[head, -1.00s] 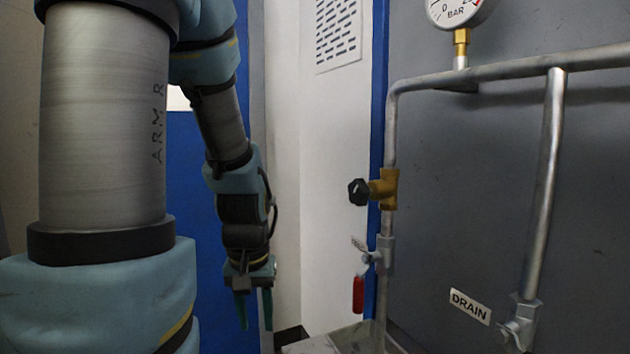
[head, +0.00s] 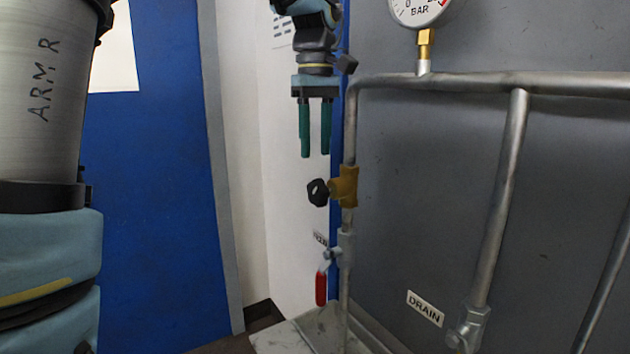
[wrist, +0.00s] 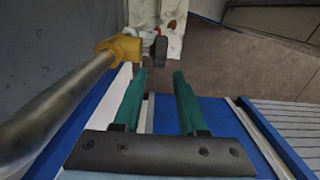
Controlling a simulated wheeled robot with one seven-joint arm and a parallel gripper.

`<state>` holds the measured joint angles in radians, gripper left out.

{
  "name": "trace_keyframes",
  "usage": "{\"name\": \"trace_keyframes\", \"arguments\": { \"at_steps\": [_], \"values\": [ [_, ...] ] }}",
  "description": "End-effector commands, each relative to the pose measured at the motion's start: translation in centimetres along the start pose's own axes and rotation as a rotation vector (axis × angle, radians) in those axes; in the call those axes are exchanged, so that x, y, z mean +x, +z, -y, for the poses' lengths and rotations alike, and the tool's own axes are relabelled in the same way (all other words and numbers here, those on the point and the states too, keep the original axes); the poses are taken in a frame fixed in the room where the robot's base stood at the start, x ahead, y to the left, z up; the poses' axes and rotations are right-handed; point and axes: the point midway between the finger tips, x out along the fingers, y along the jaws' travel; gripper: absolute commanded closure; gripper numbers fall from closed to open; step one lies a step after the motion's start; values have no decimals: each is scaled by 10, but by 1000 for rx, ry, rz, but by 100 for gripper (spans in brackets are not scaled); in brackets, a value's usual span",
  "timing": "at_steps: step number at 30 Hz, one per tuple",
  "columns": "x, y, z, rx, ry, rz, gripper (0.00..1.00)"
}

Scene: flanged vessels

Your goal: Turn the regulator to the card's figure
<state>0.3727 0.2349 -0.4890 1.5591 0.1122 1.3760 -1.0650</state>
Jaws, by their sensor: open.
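The regulator is a brass body (head: 347,186) on the vertical pipe, with a black knob (head: 318,192) on its left side. The brass body (wrist: 122,47) and the dark knob (wrist: 159,49) also show in the wrist view, beyond the fingertips. My gripper (head: 315,155) points down above the knob, apart from it, with its two green fingers open and nothing between them. The fingers (wrist: 162,75) show in the wrist view too. The gauge (head: 420,8), marked BAR, is cut off by the top edge, so its needle cannot be read. No readable card figure shows.
A red-handled valve (head: 321,288) hangs below the regulator. A DRAIN label (head: 425,308) and drain valve (head: 468,328) are at lower right. The horizontal pipe (head: 480,82) runs right from the riser. A pale ledge (head: 300,330) lies below. Left of the knob is free room.

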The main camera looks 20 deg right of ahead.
Motion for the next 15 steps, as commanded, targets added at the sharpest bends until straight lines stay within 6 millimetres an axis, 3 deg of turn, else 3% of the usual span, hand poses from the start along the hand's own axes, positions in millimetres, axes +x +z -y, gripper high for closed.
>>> {"name": "trace_keyframes", "arguments": {
  "at_steps": [9,15],
  "values": [
    [58,0,2,1,-3,3,59],
    [80,0,1,0,-1,0,59]
  ]
}}
